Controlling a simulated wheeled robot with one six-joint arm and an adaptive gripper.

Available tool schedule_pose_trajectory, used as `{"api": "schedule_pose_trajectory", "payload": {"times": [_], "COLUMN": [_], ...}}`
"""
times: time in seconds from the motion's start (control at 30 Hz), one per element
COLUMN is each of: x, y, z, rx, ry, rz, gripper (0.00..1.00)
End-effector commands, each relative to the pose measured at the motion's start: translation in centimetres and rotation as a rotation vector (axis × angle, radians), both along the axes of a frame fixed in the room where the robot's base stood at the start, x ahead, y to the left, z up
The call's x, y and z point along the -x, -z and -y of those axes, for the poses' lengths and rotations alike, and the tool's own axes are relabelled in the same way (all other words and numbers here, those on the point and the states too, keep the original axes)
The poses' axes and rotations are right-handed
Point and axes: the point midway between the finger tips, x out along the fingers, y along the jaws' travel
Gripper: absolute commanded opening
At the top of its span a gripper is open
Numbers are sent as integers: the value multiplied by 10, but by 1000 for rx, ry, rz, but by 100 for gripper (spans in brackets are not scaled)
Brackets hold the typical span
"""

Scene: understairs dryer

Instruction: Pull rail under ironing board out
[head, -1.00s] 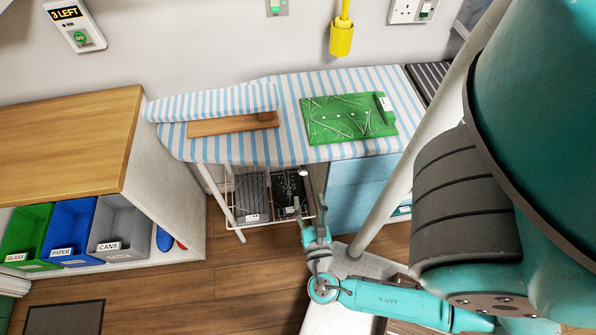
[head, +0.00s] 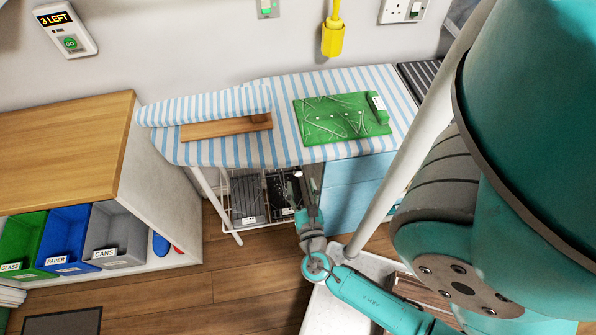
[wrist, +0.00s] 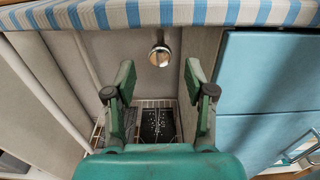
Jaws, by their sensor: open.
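The ironing board (head: 200,152) has a blue-and-white striped cover; its front edge also crosses the top of the wrist view (wrist: 200,12). Under it, a round shiny metal knob (wrist: 160,55) faces me, seemingly the front end of the rail; the rest of the rail is hidden behind it. In the head view the knob (head: 298,172) is a small bright spot just below the board's edge. My gripper (wrist: 160,75) is open and empty. Its fingers stand left and right of the knob in the picture, with the knob between and beyond their tips. I see no contact.
A wire basket (head: 232,219) with dark panels stands below the board. A blue drawer unit (head: 345,200) is close on the right, and slanted white board legs (head: 215,203) are on the left. A green board (head: 342,120) lies on top. Bins fill the left shelf.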

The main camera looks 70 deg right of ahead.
Motion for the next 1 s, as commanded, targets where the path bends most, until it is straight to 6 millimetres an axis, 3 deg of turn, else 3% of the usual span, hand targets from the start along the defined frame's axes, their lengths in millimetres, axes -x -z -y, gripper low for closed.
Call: {"api": "schedule_pose_trajectory", "payload": {"times": [0.6,1.0], "x": [-26,-29], "y": [0,0], "z": [45,49], "rx": [-1,0], "ry": [2,0], "rz": [1,0], "gripper": [54,54]}}
